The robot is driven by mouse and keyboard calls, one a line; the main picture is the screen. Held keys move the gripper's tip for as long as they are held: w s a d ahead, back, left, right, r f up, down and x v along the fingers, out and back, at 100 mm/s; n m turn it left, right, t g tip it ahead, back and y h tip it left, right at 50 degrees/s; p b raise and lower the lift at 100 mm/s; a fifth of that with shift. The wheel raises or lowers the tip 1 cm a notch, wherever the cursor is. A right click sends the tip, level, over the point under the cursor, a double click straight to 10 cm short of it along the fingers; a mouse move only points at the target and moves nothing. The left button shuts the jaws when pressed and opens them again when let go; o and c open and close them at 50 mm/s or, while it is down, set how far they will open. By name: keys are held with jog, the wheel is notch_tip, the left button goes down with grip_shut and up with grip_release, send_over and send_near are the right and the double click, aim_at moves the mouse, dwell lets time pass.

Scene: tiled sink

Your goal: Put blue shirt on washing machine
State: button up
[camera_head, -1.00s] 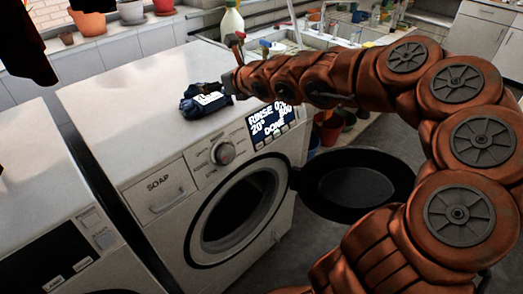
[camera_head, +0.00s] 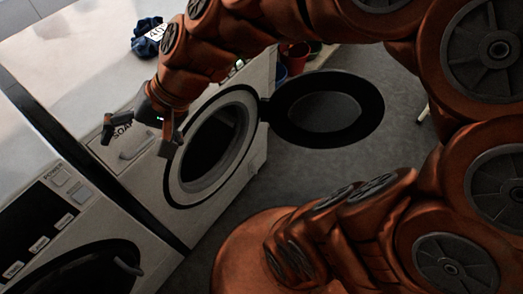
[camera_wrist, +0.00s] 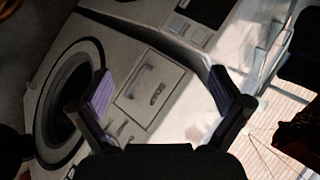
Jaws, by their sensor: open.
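The blue shirt (camera_head: 147,36) is a crumpled dark blue bundle with a white "40" tag. It lies on the white top of the washing machine (camera_head: 88,62), near the front edge, in the head view. My gripper (camera_head: 140,138) is open and empty, in front of the machine's soap drawer, below and apart from the shirt. In the wrist view my open gripper (camera_wrist: 160,85) has its two fingers wide apart. The front of the washing machine (camera_wrist: 165,118) with the soap drawer shows between them. The shirt is not visible in the wrist view.
The machine's round door (camera_head: 328,108) stands open to the right. A second machine (camera_head: 60,240) stands at the lower left. A red pot (camera_head: 294,56) is at the back right. The grey floor (camera_head: 240,195) beside the washing machine is clear.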

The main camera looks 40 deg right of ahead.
jog(key=s+d+f+n+g+h, duration=0.2)
jog(key=s+d+f+h, duration=0.2)
jog(key=s+d, duration=0.3)
jog(key=s+d+f+n+g+h, duration=0.2)
jog(key=s+d+f+h, duration=0.1)
jog(key=s+d, duration=0.5)
jog(key=shift+d+f+h, duration=0.4)
jog(key=shift+d, duration=0.5)
jog(key=shift+r+p, duration=1.15)
jog(key=shift+r, duration=0.05)
